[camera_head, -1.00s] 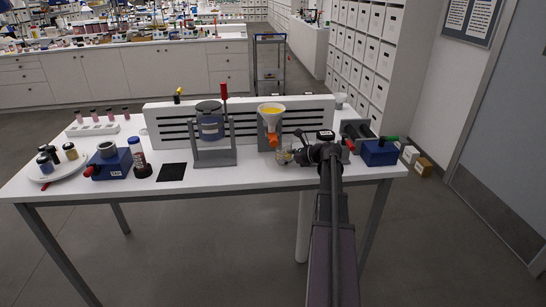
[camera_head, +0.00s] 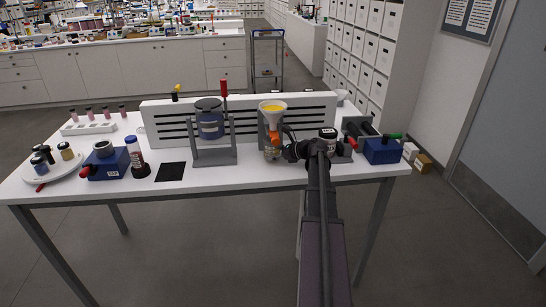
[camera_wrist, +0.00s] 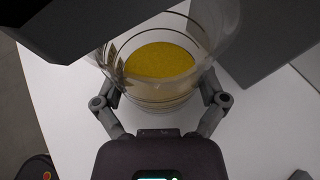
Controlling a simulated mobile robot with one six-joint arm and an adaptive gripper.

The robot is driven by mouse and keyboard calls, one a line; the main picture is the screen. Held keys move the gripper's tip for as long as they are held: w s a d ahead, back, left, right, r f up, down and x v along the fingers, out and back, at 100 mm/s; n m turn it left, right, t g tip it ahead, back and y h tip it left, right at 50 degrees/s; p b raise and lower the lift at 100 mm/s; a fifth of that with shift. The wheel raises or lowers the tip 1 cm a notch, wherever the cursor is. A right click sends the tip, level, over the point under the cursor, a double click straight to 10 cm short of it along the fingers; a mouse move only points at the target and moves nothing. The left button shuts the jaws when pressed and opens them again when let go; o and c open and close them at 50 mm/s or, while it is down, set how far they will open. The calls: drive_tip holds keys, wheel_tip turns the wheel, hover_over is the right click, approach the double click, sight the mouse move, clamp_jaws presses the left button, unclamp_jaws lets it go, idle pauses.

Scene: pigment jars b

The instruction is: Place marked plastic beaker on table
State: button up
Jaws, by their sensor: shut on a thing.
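A clear plastic beaker (camera_wrist: 162,100) with ring lines around its wall and yellow powder in it fills the middle of the wrist view. My gripper (camera_wrist: 160,92) is shut on it, one finger on each side. In the head view the beaker (camera_head: 271,152) is small and upright, directly below the orange valve of a funnel, and my gripper (camera_head: 288,151) is at its right. Whether its base touches the white table (camera_head: 230,180) I cannot tell.
The white funnel (camera_head: 272,108) with yellow powder hangs above the beaker. A grey stand with a blue jar (camera_head: 210,124) is to the left, and a black-lidded jar (camera_head: 328,136) and a blue box (camera_head: 382,151) to the right. The table front has bare room.

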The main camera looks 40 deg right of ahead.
drive_tip(key=shift+s+f, duration=0.15)
drive_tip(key=shift+s, duration=0.05)
drive_tip(key=shift+d+f, duration=0.1)
drive_tip(key=shift+f, duration=0.05)
drive_tip(key=shift+f+b, duration=0.25)
drive_tip(key=shift+b, duration=0.2)
drive_tip(key=o, duration=0.8)
drive_tip(key=shift+r, duration=0.1)
drive_tip(key=shift+r, duration=0.1)
drive_tip(key=shift+r+p, duration=0.15)
drive_tip(key=shift+p, duration=0.2)
drive_tip(key=p+v, duration=0.3)
drive_tip(key=v, duration=0.6)
drive_tip(key=shift+s+d+r+p, duration=0.15)
drive_tip(key=shift+s+d+p, duration=0.05)
drive_tip(key=shift+s+p, duration=0.2)
drive_tip(key=shift+p+v, duration=0.3)
drive_tip(key=shift+v, duration=0.65)
